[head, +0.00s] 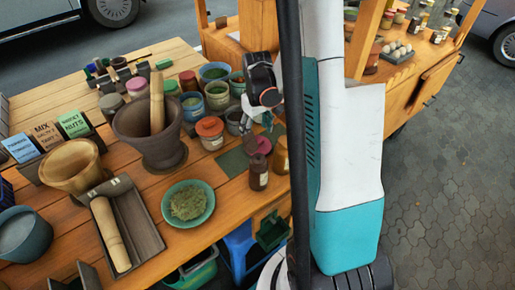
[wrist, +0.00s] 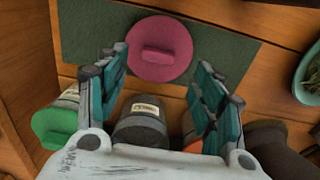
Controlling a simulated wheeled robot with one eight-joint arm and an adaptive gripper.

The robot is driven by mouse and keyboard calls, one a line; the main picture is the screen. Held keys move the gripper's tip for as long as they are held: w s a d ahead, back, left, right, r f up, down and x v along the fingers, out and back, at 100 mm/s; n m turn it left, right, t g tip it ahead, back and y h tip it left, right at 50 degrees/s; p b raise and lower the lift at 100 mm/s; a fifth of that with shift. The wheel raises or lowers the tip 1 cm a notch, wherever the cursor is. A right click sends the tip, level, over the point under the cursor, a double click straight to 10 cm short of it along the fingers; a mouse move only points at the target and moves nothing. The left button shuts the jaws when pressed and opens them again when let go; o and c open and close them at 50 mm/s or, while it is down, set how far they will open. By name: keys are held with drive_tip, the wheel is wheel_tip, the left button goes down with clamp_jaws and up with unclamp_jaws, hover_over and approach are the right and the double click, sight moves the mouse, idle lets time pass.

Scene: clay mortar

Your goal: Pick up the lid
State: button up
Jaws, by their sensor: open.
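A round magenta lid (wrist: 160,52) with a raised bar handle lies on a dark green mat (wrist: 225,55) in the wrist view. In the head view the lid (head: 264,145) appears dark red, just below my gripper (head: 262,120). My gripper (wrist: 162,68) is open in the wrist view, its teal-sided fingers left and right of the lid's near side. Nothing is held between them. The lid's handle is in clear view; I cannot tell the exact height of the fingertips above it.
In the wrist view, a labelled dark jar (wrist: 142,122) and a green-topped jar (wrist: 55,126) stand close to the fingers. Two bottles (head: 258,172) (head: 281,155) stand near the lid. A mortar (head: 150,145) and a green plate (head: 205,210) stand left on the wooden table.

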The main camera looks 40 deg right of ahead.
sight(258, 141)
drive_tip(key=shift+d+f+b, duration=0.15)
drive_tip(key=shift+f+b, duration=1.25)
drive_tip(key=shift+f, duration=1.3)
drive_tip(key=shift+r, duration=0.1)
drive_tip(key=shift+c, duration=0.6)
drive_tip(key=c, duration=0.9)
